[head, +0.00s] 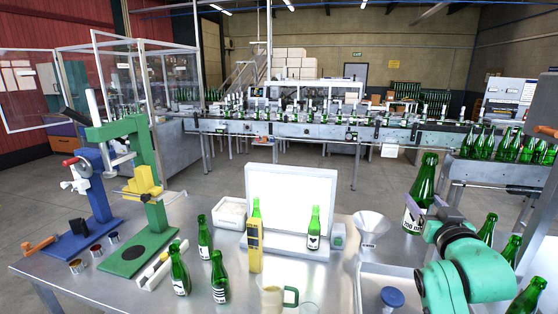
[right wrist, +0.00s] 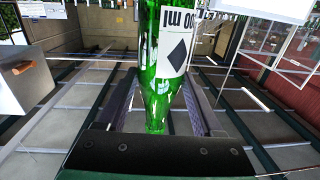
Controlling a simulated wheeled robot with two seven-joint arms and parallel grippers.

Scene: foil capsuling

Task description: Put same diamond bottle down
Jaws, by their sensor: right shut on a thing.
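The diamond bottle (head: 424,182) is green glass with a white label, held up at the right of the head view. In the right wrist view the bottle (right wrist: 158,70) shows a black diamond and "ml" on its label. My right gripper (head: 430,209) is shut on this bottle, with one finger on each side. My left gripper is not in view.
Several green bottles stand on the steel table (head: 130,292), some at left front, some at right. A white light box (head: 290,190) has bottles before it. A funnel (head: 371,228), a yellow gauge (head: 254,245), a mug (head: 272,298) and a green press (head: 140,190) stand around.

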